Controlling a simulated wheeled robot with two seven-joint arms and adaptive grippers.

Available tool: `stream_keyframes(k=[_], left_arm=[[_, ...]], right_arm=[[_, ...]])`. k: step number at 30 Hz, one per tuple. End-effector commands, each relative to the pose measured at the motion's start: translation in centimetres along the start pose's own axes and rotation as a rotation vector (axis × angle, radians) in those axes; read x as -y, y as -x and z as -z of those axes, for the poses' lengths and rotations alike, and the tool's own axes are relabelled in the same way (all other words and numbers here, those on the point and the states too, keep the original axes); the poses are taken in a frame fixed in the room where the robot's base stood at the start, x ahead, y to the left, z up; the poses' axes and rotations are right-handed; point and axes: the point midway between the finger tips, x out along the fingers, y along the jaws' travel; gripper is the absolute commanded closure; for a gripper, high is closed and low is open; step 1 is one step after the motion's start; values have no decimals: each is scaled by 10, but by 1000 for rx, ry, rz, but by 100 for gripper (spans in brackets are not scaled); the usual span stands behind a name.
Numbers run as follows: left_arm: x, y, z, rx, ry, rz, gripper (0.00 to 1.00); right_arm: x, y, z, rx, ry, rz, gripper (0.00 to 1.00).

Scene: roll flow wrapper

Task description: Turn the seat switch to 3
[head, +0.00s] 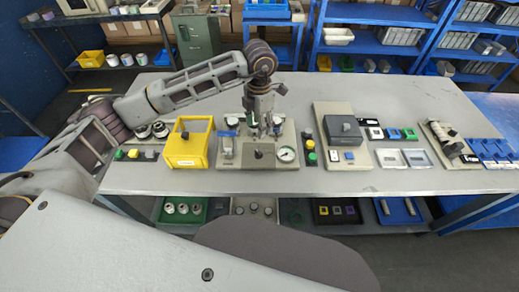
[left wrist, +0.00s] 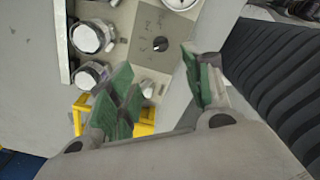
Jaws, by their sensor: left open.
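The seat switch appears to be a small black rotary knob (left wrist: 160,44) on a grey plate with faint marks around it. I cannot read the numbers or its setting. In the head view this dark knob (head: 258,153) sits on the front of the beige machine panel (head: 230,161), left of a round gauge. My left gripper (head: 264,128) is above the panel, pointing down. In the left wrist view its green-padded fingers (left wrist: 158,68) are spread apart with nothing between them, and the knob shows just beyond the fingertips. My right gripper is not in view.
The round gauge (head: 287,154) sits right of the knob. White-capped round parts (left wrist: 90,36) are close beside the left finger. The table front is clear.

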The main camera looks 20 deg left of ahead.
Motion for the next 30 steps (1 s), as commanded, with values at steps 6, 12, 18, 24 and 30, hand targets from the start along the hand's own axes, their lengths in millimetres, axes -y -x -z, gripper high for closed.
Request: stream_keyframes(k=[6, 12, 18, 24, 30], left_arm=[[0, -5, 0, 0, 0, 2, 50], [1, -21, 0, -1, 0, 3, 50], [1, -46, 0, -2, 1, 3, 50], [1, -72, 0, -1, 0, 3, 50], [1, -98, 0, -1, 0, 3, 50]], right_arm=[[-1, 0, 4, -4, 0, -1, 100], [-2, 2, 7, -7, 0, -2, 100], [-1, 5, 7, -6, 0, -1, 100], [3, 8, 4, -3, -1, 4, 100], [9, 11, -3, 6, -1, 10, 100]])
